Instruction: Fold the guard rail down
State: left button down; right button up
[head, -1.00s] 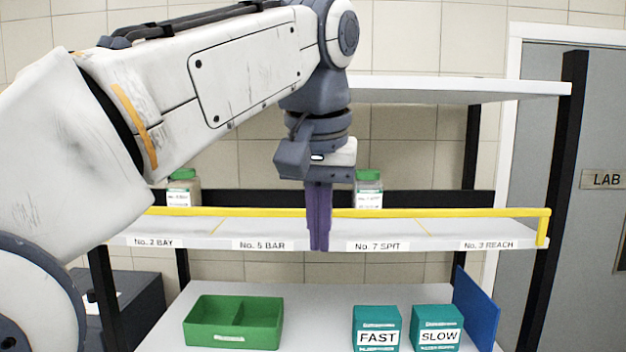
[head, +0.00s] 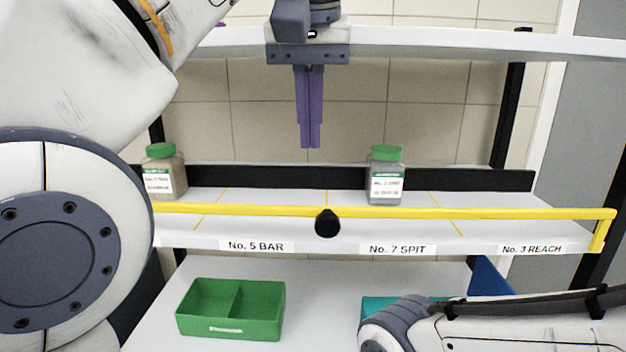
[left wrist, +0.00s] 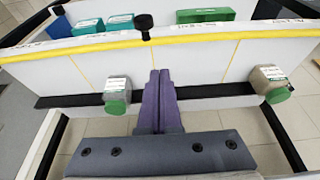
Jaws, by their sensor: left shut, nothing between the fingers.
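The yellow guard rail (head: 480,213) stands raised along the shelf's front edge, its right end bent down to the shelf. A black knob (head: 327,222) sits at the rail's middle. In the left wrist view the rail (left wrist: 215,37) crosses the upper part, with the knob (left wrist: 144,22) beyond the fingers. My left gripper (head: 310,147) has purple fingers pointing down, shut and empty, above the rail and apart from it. Its fingertips also show in the left wrist view (left wrist: 160,72). My right arm shows at lower right in the head view; its gripper is out of view.
Two green-lidded jars (head: 163,172) (head: 386,176) stand on the labelled shelf (head: 290,203). An upper shelf (head: 440,45) is close to my left gripper. A green tray (head: 232,310) and a partly hidden teal box (head: 375,308) are on the lower surface.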

aim_at(327, 235)
pick_arm(q)
jog(key=shift+w+d, duration=0.1)
jog(key=shift+d, duration=0.1)
jog(key=shift+b+x, duration=1.1)
jog(key=shift+x, duration=3.95)
jog(key=shift+s+t+b, duration=0.35)
jog(key=shift+t+b, duration=0.35)
jog(key=shift+d, duration=0.1)
